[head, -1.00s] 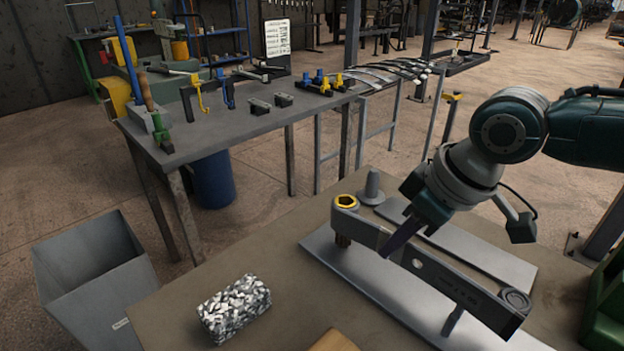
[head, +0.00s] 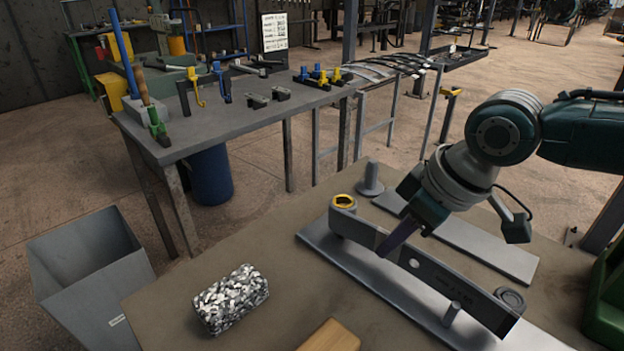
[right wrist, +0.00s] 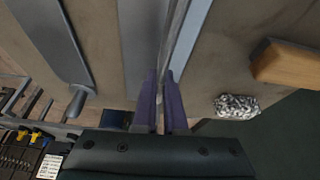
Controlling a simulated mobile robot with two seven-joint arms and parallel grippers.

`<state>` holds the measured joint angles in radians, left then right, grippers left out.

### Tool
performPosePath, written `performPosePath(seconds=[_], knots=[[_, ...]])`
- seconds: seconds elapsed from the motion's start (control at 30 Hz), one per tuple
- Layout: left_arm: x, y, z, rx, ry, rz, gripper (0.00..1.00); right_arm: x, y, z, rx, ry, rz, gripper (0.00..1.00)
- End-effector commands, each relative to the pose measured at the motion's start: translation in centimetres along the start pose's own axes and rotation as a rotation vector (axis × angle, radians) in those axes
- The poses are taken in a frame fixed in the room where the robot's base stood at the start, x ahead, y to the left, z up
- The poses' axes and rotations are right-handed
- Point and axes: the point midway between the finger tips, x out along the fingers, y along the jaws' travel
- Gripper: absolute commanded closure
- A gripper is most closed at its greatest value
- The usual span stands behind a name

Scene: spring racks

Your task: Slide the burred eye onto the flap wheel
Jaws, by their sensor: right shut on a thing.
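A long dark grey bar (head: 440,275) has an eye at each end. Its far left eye (head: 343,203) has a yellow rim and a dark inside; I take it for the burred eye. My right gripper (head: 384,250) is shut on the bar nearer that eye, and the bar also shows edge-on between its fingers in the right wrist view (right wrist: 178,40). The bar is over a flat grey plate (head: 325,247). The flap wheel cannot be made out clearly; whatever is under or inside the eye is hidden. My left gripper is out of view.
A grey flanged post (head: 371,182) stands just behind the eye. A short peg (head: 452,312) stands before the bar. A speckled block (head: 231,299) and wooden block (head: 330,337) lie at the front. A grey bin (head: 85,280) stands left.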

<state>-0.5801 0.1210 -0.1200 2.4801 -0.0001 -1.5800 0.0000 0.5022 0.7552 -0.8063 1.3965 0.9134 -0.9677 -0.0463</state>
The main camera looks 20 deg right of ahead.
Motion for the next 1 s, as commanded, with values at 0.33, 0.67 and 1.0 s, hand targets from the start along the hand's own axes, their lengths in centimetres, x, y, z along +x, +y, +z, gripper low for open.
performPosePath(seconds=[0.33,0.67,1.0], knots=[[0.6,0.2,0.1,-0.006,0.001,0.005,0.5,0.7,0.1,0.1,0.0,0.007,0.001,1.0],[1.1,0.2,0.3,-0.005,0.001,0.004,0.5,1.3,0.0,0.3,0.0,0.007,0.0,1.0],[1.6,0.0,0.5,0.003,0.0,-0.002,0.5,1.9,0.0,0.6,0.0,0.007,0.0,1.0]])
